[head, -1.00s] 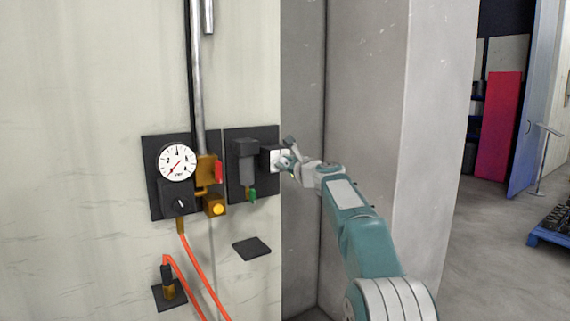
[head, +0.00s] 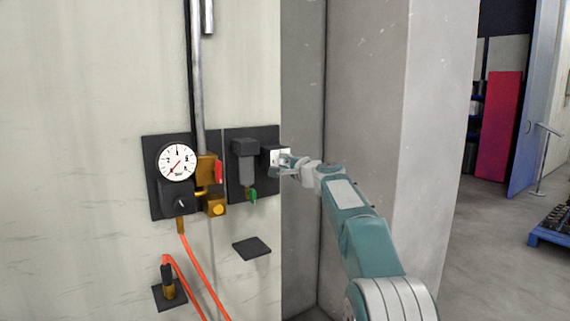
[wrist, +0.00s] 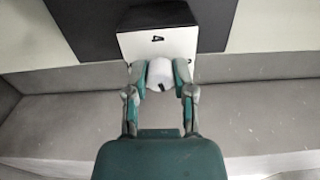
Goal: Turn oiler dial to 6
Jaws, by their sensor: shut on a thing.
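The oiler is a dark box (head: 269,153) with a white face, on the right black wall plate. In the head view my gripper (head: 284,165) covers the dial.
Left of the oiler are a dark filter bowl (head: 246,165) with a green valve (head: 252,196), a red lever (head: 218,172) and a round gauge (head: 177,162). Orange hoses (head: 193,265) hang below. A grey wall recess (head: 303,90) lies to the right.

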